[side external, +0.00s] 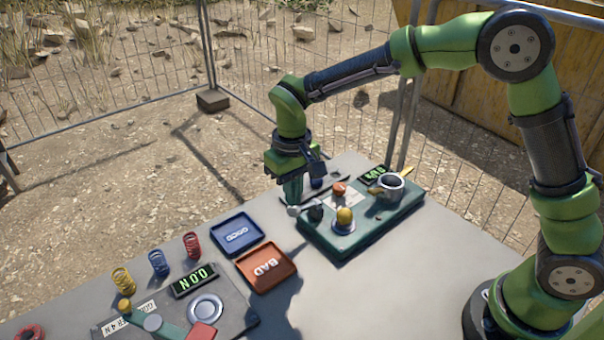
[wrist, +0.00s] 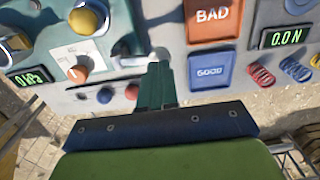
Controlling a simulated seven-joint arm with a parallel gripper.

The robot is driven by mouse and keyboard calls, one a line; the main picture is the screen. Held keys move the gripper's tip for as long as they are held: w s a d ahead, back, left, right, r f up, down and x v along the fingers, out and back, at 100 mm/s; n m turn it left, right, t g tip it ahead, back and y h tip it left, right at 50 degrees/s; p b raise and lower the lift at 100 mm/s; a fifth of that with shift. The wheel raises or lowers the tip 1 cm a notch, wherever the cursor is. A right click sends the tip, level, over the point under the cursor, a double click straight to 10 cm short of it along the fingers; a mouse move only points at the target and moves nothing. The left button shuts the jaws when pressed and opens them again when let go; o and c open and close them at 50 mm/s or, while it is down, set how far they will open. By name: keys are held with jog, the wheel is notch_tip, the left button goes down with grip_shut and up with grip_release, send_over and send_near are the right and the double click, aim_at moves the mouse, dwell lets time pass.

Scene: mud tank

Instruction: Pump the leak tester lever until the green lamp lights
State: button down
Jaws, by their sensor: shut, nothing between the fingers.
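The leak tester (side external: 365,226) is a green box at the right of the table, with a lit green display (side external: 372,174); it also shows at the left in the wrist view (wrist: 115,20). A pale metal lever end (side external: 293,211) sticks out at its left end. My gripper (side external: 293,202) is shut and empty, pointing down right beside that lever end; I cannot tell whether they touch. In the wrist view my shut fingers (wrist: 159,72) are next to the tester's edge. I see no lit green lamp.
A yellow ball (side external: 344,215) sits on a round holder and a metal pot (side external: 391,186) stands on the tester. A blue tray (side external: 237,233) and an orange tray (side external: 266,266) lie to the left. Coloured springs (side external: 158,263) and a 0.0 N gauge (side external: 194,280) are beyond.

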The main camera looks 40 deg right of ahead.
jog(key=shift+f, duration=2.1)
jog(key=shift+r, duration=1.55)
jog(key=shift+f, duration=0.15)
jog(key=shift+f, duration=1.45)
jog(key=shift+r, duration=1.6)
jog(key=shift+f, duration=0.1)
